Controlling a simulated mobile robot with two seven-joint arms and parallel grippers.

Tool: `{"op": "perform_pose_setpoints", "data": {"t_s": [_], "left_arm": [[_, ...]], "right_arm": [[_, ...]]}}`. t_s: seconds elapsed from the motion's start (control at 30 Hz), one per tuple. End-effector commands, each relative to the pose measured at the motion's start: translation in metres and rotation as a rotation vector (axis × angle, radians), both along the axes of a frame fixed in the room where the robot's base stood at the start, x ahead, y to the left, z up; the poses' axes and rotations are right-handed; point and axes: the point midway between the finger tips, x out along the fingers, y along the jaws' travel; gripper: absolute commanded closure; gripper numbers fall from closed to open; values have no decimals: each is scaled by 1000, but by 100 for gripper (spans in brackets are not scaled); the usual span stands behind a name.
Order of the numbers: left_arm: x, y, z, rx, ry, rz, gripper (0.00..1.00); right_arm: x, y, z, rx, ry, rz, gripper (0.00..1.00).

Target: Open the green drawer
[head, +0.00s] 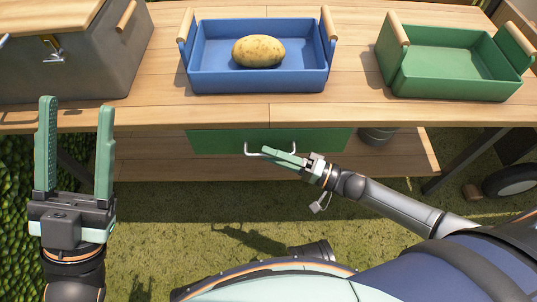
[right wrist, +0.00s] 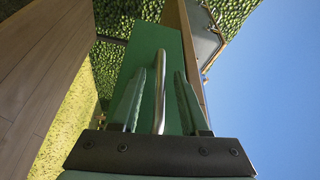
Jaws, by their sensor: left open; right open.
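The green drawer (head: 222,141) is under the wooden table top, its front flush below the table edge, and looks shut. Its silver bar handle (head: 252,151) sits on the front. In the right wrist view the green drawer front (right wrist: 152,62) is ahead and the metal handle (right wrist: 161,85) runs between my open fingers. My right gripper (head: 278,155) is at the handle; the fingers are on either side of it, and contact cannot be told. My left gripper (head: 77,145) is open and empty, pointing up at the left, away from the drawer.
On the table (head: 350,80) stand a blue tray (head: 260,84) with a potato (head: 258,51), a green tray (head: 450,86) and a grey box (head: 75,80). A lower shelf (head: 150,172) and a metal bucket (head: 378,137) are below. Grass in front is free.

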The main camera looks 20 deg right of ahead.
Motion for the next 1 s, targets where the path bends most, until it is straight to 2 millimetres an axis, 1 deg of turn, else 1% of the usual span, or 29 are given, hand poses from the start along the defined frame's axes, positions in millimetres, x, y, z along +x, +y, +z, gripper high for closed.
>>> {"op": "perform_pose_setpoints", "data": {"t_s": [0.03,0.13,0.43,0.47,0.83,1.0], "left_arm": [[0,0,-2,-2,2,-2,43],[0,0,-3,-4,4,-3,43],[0,0,-3,-5,5,-4,43],[0,0,-3,-5,5,-4,43],[0,-1,-4,-1,4,-6,43],[0,-1,-4,1,3,-7,43]], "right_arm": [[3,4,0,1,-2,0,55],[7,9,1,1,0,0,55],[8,11,1,1,1,0,55],[8,11,1,0,0,0,57],[8,10,1,0,0,0,99],[8,10,1,0,0,0,100]]}}
